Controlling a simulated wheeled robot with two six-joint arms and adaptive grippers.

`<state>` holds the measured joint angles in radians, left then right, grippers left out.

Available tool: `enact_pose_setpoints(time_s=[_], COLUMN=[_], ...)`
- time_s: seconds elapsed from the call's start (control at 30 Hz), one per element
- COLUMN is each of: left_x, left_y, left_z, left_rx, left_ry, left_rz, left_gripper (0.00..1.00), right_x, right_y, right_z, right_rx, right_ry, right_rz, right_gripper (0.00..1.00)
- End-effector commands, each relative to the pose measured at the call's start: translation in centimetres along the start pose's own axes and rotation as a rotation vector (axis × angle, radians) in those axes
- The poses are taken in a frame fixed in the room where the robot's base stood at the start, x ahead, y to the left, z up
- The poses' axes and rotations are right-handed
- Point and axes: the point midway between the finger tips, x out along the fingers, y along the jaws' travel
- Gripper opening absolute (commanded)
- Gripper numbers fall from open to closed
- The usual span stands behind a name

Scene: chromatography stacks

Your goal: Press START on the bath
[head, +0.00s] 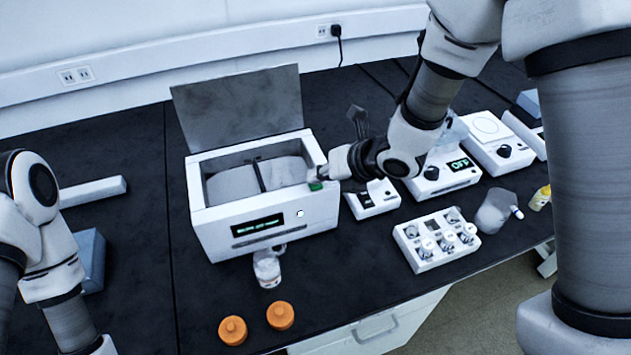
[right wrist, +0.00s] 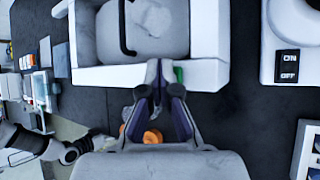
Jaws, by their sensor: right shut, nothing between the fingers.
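The bath (head: 268,213) is a white box with a dark display on its front and a raised grey lid (head: 238,105). It stands in the middle of the bench. A small green button (head: 315,186) sits at its front right corner; it also shows in the right wrist view (right wrist: 179,74). A round white knob or button (head: 300,213) is on the front panel. My right gripper (head: 325,175) is shut and empty, its tips right by the green button. I cannot tell whether they touch it. My left arm shows at the left, but its gripper is out of view.
A glass jar (head: 267,269) stands before the bath, with two orange caps (head: 280,315) (head: 233,330) near the bench edge.

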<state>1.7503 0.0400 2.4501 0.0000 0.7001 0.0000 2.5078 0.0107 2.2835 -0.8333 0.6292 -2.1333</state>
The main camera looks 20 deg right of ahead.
Motion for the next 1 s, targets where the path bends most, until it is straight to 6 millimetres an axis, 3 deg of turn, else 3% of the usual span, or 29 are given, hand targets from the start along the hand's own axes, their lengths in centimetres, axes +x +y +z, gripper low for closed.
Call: enact_pose_setpoints(time_s=[0.77,1.0], left_x=[-1.0,-2.6], left_y=[0.0,0.0], left_z=[0.0,0.0], left_rx=[0.0,0.0], left_ry=[0.0,0.0], left_rz=[0.0,0.0], left_gripper=[0.67,0.67], right_x=[-1.1,-2.5], right_y=[0.8,1.9], right_z=[0.8,1.9], right_rx=[0.0,0.0], right_ry=[0.001,-0.001], right_rz=[0.0,0.0], right_gripper=[0.0,0.0])
